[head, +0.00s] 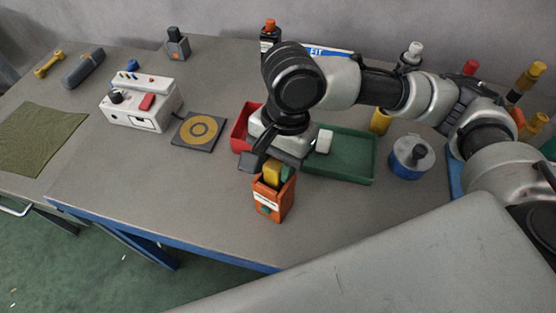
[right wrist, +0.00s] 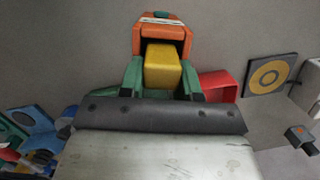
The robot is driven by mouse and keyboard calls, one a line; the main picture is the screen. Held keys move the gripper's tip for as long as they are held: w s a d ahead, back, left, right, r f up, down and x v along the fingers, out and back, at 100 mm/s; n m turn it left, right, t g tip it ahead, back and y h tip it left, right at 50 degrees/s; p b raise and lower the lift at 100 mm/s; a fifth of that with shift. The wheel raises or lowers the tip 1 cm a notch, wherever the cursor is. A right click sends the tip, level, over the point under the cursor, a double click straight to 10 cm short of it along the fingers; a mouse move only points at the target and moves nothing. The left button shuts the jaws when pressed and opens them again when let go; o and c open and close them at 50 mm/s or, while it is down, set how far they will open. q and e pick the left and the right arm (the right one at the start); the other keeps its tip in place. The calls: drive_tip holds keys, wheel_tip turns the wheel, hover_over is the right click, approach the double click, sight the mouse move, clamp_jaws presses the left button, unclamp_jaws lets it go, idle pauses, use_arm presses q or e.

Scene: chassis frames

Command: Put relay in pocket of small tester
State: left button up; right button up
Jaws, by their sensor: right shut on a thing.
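The relay is a yellow block (head: 271,174), also seen in the right wrist view (right wrist: 162,68). My right gripper (head: 278,172) is shut on it, with green fingertips on either side (right wrist: 162,80). The small tester is an orange box (head: 268,204) standing upright near the table's front edge, with a white label and a green round mark. In the right wrist view the relay's far end is at the open pocket of the tester (right wrist: 163,23). How deep it sits inside is hidden. My left gripper is not in view.
A red tray (head: 240,127) and a green tray (head: 350,156) lie behind the tester. A white instrument box (head: 146,117) and a dark pad with a yellow ring (head: 199,145) stand to the left. A blue-based round thing (head: 408,170) is at right.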

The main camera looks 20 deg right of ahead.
drive_tip(key=o, duration=0.9)
drive_tip(key=shift+o, duration=0.2)
wheel_tip(320, 180, up, 12)
drive_tip(key=w+d+p, duration=0.1)
drive_tip(key=shift+w+d, duration=0.25)
drive_tip(key=shift+d, duration=0.15)
